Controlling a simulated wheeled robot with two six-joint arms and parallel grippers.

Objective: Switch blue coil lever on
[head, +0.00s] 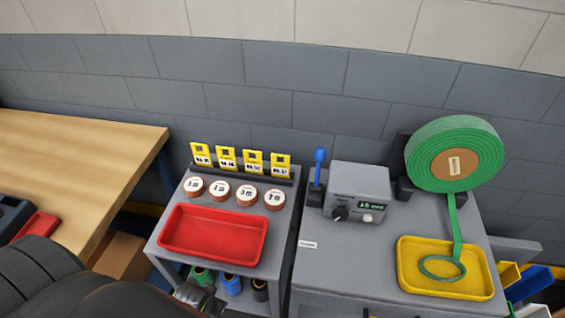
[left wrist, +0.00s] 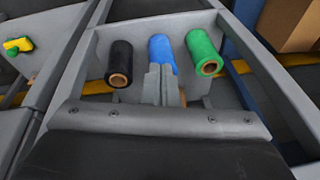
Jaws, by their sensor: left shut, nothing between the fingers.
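The blue lever (head: 319,158) has a round blue knob and stands upright on a dark base at the left side of a grey control box (head: 360,184). The box has a dark knob and a small green-lit display. My left gripper (left wrist: 159,74) shows in the left wrist view, shut and empty, in front of a blue roll (left wrist: 162,50). Whether it touches the roll I cannot tell. In the head view my left arm comes in at the lower left, far below and left of the lever; its fingertips are not clearly visible there. My right gripper is not in view.
A green coil (head: 480,147) feeds a strip into a yellow tray (head: 470,290). A red tray (head: 190,245), several brown discs and yellow tags sit on the left stand. Black (left wrist: 119,62) and green (left wrist: 203,50) rolls flank the blue one. A wooden table (head: 75,160) is left.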

